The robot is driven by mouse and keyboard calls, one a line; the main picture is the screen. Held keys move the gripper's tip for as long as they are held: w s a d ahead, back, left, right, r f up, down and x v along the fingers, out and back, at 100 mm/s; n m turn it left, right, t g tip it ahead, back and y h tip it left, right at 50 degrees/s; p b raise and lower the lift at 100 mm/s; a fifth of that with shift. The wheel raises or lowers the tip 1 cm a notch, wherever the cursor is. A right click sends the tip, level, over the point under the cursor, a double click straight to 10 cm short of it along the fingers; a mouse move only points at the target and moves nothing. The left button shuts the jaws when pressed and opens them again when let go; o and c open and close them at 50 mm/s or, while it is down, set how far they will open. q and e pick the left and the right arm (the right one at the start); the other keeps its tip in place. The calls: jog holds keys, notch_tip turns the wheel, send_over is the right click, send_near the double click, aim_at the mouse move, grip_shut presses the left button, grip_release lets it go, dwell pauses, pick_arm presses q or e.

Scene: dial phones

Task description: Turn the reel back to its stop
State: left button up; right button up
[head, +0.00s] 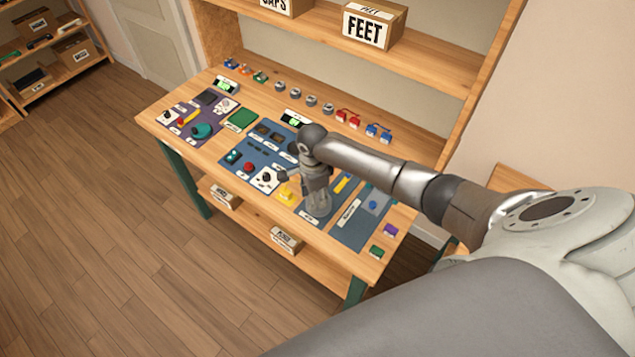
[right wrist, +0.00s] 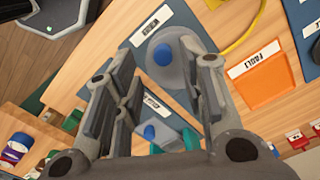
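A round grey disc with a blue centre (right wrist: 163,54) shows in the right wrist view on a dark blue mat (right wrist: 140,45); it looks like the reel, though I cannot be sure. My right gripper (head: 317,206) points down over the blue mat in the middle of the bench. In the right wrist view the fingers of this gripper (right wrist: 167,62) stand apart, with the disc showing between and beyond their tips. I cannot tell whether they touch it. In the head view the gripper hides most of what is below it. My left gripper is not in view.
A yellow part (head: 285,193) is left of the gripper. An orange tray marked FAULT (right wrist: 265,88) lies beside the mat. Purple (head: 390,230) and green (head: 377,252) blocks sit at the bench's right end. A shelf with a FEET box (head: 368,27) stands behind.

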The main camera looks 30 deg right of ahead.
jog(key=shift+r, duration=2.15)
